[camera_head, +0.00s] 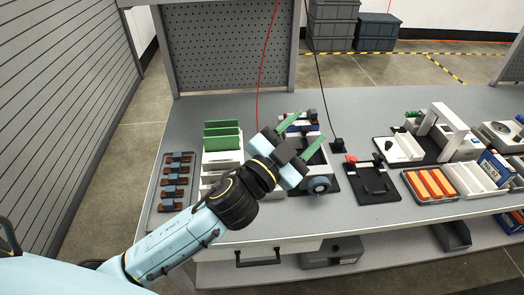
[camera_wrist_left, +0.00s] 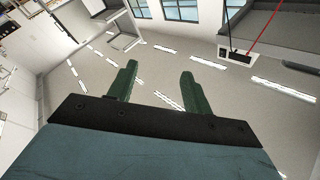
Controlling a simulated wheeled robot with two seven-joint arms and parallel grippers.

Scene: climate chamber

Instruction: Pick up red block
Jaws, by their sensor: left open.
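My left gripper (camera_head: 313,127) is open, with its two green fingers apart and nothing visible between them. It is above the middle of the workbench, over a white and black fixture (camera_head: 318,166). The open fingers also show in the left wrist view (camera_wrist_left: 158,72). A small red piece (camera_head: 351,159) sits at the back left corner of a black plate (camera_head: 372,196), to the right of the gripper. I cannot tell for sure whether it is the red block. My right gripper is not in view.
A tray (camera_head: 154,213) with several dark and reddish-brown parts lies at the left of the grey bench. Green boards (camera_head: 222,128) stand in a white rack. Orange bars (camera_head: 430,184) lie in a tray at the right. A perforated panel (camera_head: 225,48) rises behind, with hanging cables.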

